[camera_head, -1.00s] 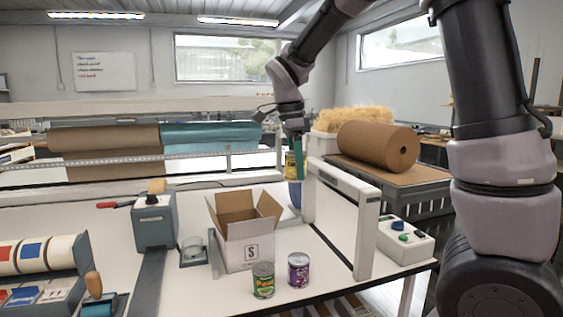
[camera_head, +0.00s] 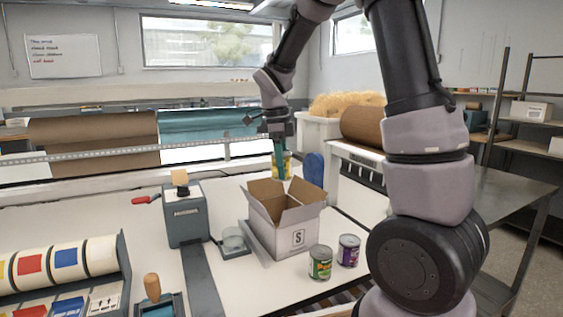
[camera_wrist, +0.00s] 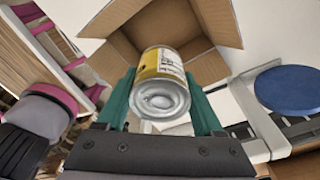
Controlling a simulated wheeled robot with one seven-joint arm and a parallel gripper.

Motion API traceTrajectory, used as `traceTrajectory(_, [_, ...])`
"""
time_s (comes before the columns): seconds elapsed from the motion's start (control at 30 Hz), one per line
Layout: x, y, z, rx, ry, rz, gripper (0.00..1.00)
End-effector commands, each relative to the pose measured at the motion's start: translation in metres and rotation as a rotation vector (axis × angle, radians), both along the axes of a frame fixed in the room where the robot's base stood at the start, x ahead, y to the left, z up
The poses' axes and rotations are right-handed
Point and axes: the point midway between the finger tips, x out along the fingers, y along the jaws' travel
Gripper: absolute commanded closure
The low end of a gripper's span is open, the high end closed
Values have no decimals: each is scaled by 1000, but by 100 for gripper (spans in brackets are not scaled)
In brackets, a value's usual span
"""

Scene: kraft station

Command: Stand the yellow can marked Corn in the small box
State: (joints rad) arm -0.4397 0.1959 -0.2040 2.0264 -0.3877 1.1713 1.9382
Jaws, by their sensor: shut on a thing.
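A yellow can (camera_wrist: 165,64) with a bare metal end is held between the green fingers of my gripper (camera_wrist: 161,84) in the wrist view. A sliver of its yellow side shows by my gripper (camera_head: 280,163) in the head view. The label's wording cannot be read. The small open cardboard box (camera_head: 284,237), marked S, stands on the white table with its flaps spread. My gripper and can are above or just behind the box's back edge. In the wrist view the box (camera_wrist: 207,68) lies beyond the can, its opening partly hidden by it.
A green-labelled can (camera_head: 320,263) and a purple-labelled can (camera_head: 348,250) stand right of the box. A grey dispenser (camera_head: 186,213) and a tape holder (camera_head: 233,240) are on its left. A blue round-topped object (camera_head: 314,168) stands behind it, near a white frame (camera_head: 352,168).

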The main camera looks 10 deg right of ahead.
Motion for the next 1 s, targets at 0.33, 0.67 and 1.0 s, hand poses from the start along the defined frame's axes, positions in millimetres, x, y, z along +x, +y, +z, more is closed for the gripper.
traceTrajectory(0.33, [0,0,-28,0,1,1,96])
traceTrajectory(0.67, [0,0,-55,0,1,1,96])
traceTrajectory(1.0, [0,0,-82,0,1,1,96])
